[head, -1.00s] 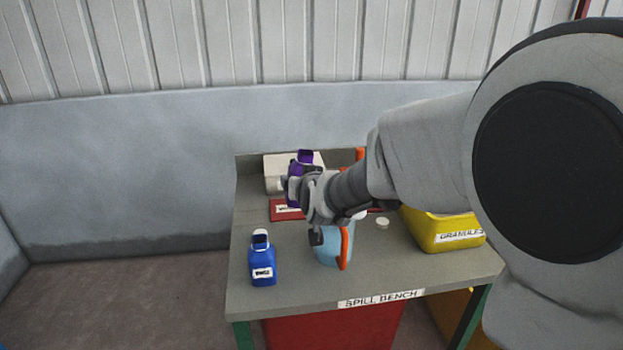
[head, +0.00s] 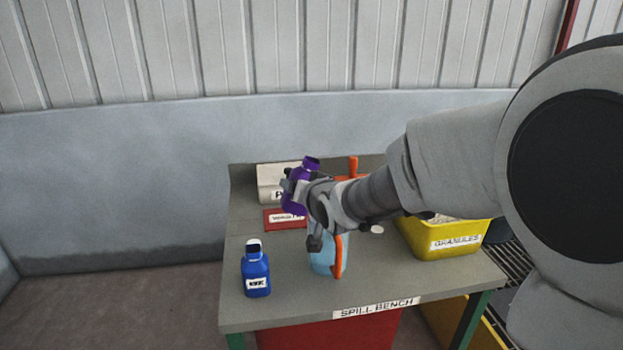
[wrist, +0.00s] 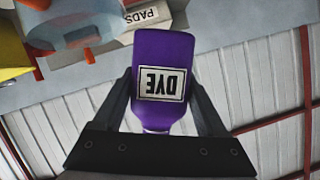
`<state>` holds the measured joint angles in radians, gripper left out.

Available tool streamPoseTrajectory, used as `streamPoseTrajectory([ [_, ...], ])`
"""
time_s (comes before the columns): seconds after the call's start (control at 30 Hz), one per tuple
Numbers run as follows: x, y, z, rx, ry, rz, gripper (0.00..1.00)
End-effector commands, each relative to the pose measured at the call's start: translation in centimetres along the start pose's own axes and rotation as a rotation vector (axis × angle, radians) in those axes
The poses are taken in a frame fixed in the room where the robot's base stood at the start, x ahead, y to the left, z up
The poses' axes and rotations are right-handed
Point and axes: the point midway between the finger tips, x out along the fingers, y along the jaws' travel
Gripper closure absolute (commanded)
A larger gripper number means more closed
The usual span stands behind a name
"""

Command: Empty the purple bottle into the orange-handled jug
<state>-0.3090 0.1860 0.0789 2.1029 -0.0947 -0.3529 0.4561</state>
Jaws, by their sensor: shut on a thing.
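The purple bottle (head: 309,165), with a white DYE label, is held up over the back of the bench, leaning a little to the right. In the wrist view the bottle (wrist: 165,50) fills the space between the fingers, its label upside down. My gripper (wrist: 163,82) is shut on its sides; in the head view my gripper (head: 292,188) is partly hidden by my wrist. The light-blue jug (head: 322,262) with its orange handle (head: 338,258) stands on the bench below and in front of the bottle, its top hidden by my arm. The bottle is apart from it.
A blue bottle (head: 256,272) stands at the bench's front left. A yellow granules bin (head: 445,236) stands right. A red labelled item (head: 278,222), a white pads box (head: 268,181), an upright orange piece (head: 353,166) and a small white disc (head: 377,229) are behind.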

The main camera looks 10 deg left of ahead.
Motion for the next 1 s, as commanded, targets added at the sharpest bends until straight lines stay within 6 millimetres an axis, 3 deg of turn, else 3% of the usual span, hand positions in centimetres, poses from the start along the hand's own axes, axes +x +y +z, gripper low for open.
streamPoseTrajectory([
  [0.47,-0.1,-0.1,-0.3,0.099,0.001,-0.043,1.0],
  [1.0,0.1,-1.1,0.3,0.342,-0.001,-0.142,1.0],
])
